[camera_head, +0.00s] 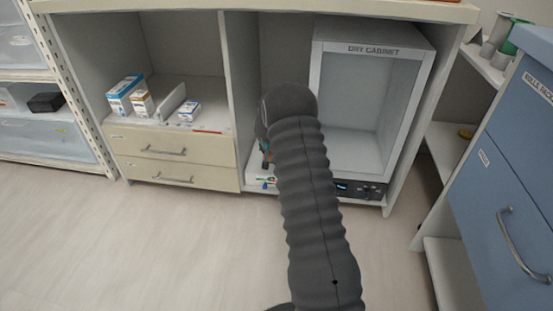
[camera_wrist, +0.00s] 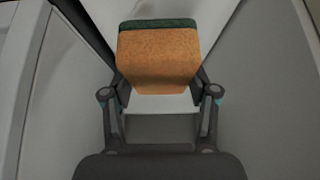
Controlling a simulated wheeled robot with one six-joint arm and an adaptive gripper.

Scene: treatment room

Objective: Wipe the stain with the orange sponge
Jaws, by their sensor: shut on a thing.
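The orange sponge (camera_wrist: 158,58) has a dark green layer along its far edge and shows in the wrist view. My gripper (camera_wrist: 160,88) is shut on it, with one finger at each side. In the head view, my dark ribbed arm reaches into the middle cabinet bay and hides most of the gripper and the sponge. I cannot make out a stain in either view. Grey-white surfaces lie around the gripper in the wrist view.
A dry cabinet (camera_head: 375,100) stands right of my arm, in the same bay. Small boxes (camera_head: 125,95) sit on the left shelf above two drawers (camera_head: 170,160). A blue drawer unit (camera_head: 510,170) stands at the right. The floor (camera_head: 130,240) at the front left is clear.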

